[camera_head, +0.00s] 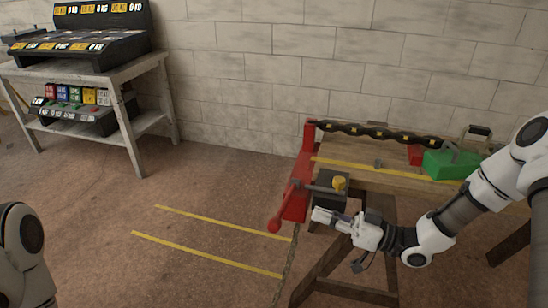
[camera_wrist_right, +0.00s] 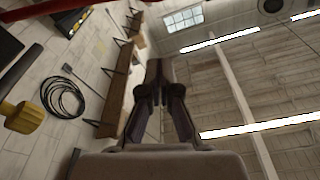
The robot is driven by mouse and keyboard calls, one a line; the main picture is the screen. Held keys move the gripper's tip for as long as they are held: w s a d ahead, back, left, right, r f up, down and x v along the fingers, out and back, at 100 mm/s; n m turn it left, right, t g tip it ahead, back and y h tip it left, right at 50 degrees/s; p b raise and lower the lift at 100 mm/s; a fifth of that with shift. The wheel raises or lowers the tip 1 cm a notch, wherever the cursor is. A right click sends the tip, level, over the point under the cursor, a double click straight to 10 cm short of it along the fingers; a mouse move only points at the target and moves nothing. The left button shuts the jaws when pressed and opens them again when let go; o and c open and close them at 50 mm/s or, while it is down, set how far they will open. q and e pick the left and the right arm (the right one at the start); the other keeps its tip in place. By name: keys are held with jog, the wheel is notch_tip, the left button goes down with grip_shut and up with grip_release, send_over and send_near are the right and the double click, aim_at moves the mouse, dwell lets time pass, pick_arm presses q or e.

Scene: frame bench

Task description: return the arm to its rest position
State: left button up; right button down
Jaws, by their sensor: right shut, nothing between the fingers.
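My right arm reaches in from the right in the head view. Its right gripper (camera_head: 322,215) is beside the front of the wooden bench (camera_head: 385,183), just below a dark block with a yellow knob (camera_head: 339,183). In the right wrist view the fingers of the right gripper (camera_wrist_right: 155,70) meet at the tips with nothing between them. Only a white and dark part of my left arm (camera_head: 22,255) shows at the lower left of the head view; the left gripper is out of view.
A red vise-like fixture (camera_head: 298,188) with a hanging chain (camera_head: 288,262) stands at the bench's left end. A dark chain (camera_head: 375,133), a green toolbox (camera_head: 452,164) and a red block lie on the bench. A grey shelf table (camera_head: 137,72) stands far left. The floor between is clear.

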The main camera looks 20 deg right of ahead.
jog(key=s+a+f+m+g+h+p, duration=0.3)
jog(key=s+a+f+g+h+p, duration=0.3)
jog(key=s+a+f+p, duration=0.45)
jog(key=s+d+f+m+g+h, duration=0.2)
jog(key=s+d+f+g+h, duration=0.1)
jog(key=s+d+f+h, duration=0.1)
jog(key=s+d+f+m+g+h+b, duration=0.1)
jog(key=s+d+f+m+g+h, duration=0.1)
jog(key=s+d+f+h, duration=0.3)
jog(key=s+g, duration=0.1)
jog(key=s, duration=0.3)
jog(key=shift+d+h, duration=0.15)
jog(key=shift+h, duration=0.25)
jog(key=shift+f, duration=0.1)
